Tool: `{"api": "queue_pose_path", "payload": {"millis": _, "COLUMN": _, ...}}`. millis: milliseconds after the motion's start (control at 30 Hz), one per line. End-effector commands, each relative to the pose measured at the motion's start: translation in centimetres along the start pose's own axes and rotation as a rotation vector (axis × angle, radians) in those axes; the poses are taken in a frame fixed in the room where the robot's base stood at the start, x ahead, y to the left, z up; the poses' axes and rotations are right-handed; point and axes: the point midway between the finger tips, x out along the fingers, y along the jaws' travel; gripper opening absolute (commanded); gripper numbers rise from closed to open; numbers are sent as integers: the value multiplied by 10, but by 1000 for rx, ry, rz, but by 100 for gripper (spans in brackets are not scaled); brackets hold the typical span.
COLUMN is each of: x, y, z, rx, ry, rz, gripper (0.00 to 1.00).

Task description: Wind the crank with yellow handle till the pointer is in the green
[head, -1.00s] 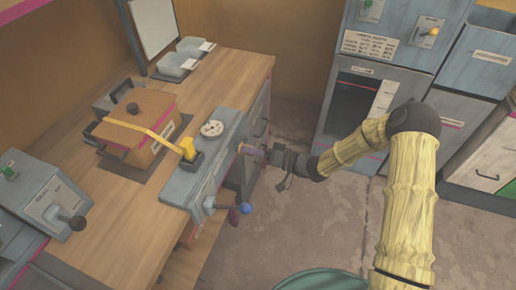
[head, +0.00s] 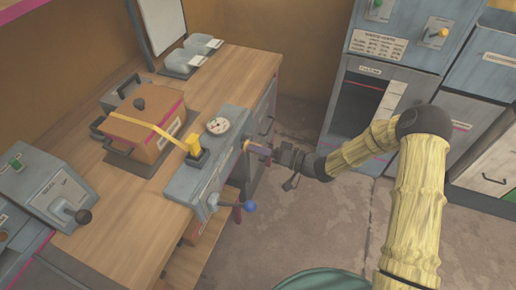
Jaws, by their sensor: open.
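The grey-blue unit (head: 205,170) is fixed along the right edge of the wooden bench. Its round white gauge (head: 218,126) is on top; the pointer and any green zone are too small to read. A small yellow handle (head: 247,145) shows at the unit's right side, and its crank arm is mostly hidden. My gripper (head: 260,149) reaches in from the right, with its open jaws at or around the yellow handle; I cannot tell whether they touch it. A second crank with a blue knob (head: 249,206) sticks out lower on the same side.
A yellow clamp (head: 193,146) with a strap runs from the unit to an orange-brown box (head: 145,125). A grey control box with a black knob (head: 83,216) stands at left. Grey cabinets (head: 385,85) stand behind my arm. Floor is open below the gripper.

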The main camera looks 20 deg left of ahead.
Motion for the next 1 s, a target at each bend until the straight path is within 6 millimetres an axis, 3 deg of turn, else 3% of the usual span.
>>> {"api": "queue_pose_path", "payload": {"millis": 700, "x": -135, "y": 1, "z": 0, "rx": 0, "ry": 2, "rz": 4, "gripper": 50}}
{"api": "queue_pose_path", "payload": {"millis": 833, "x": -155, "y": 1, "z": 0, "rx": -1, "ry": 2, "rz": 3, "gripper": 50}}
{"api": "queue_pose_path", "payload": {"millis": 1000, "x": -167, "y": 0, "z": 0, "rx": 1, "ry": 1, "rz": 1, "gripper": 50}}
